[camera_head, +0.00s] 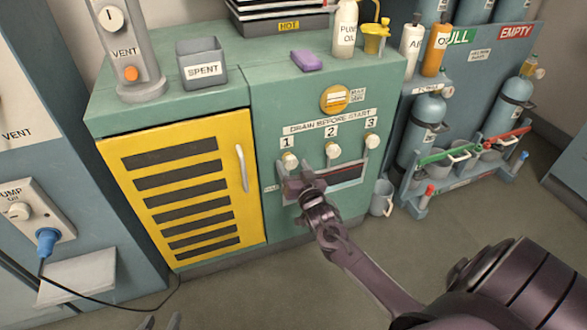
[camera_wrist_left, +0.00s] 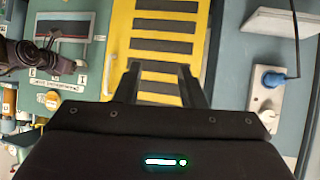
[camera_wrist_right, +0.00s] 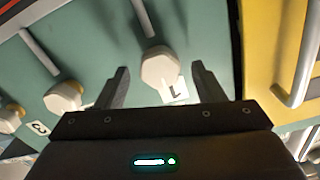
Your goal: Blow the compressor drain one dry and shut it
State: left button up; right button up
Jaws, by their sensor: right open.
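The drain one valve (camera_head: 289,160) is a pale cream knob under the label 1 on the green compressor cabinet. In the right wrist view the knob (camera_wrist_right: 160,70) shows between my open fingertips, on a grey stem; I cannot tell whether they touch it. My right gripper (camera_head: 299,186) is just below drain one in the head view, in front of the dark slot. My left gripper (camera_wrist_left: 160,80) is open and empty, facing the yellow louvred door from a distance. Only its tips show at the head view's bottom edge.
Drain knobs two (camera_head: 332,150) and three (camera_head: 372,141) stand to the right of drain one. The yellow door (camera_head: 190,228) has a pale handle (camera_head: 241,168). A grey mug (camera_head: 382,198) stands by the cabinet's right side. Bottles and a purple sponge (camera_head: 306,60) are on top.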

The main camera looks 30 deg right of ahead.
jog(key=shift+w, duration=0.15)
jog(key=c, duration=1)
jog(key=shift+o, duration=0.2)
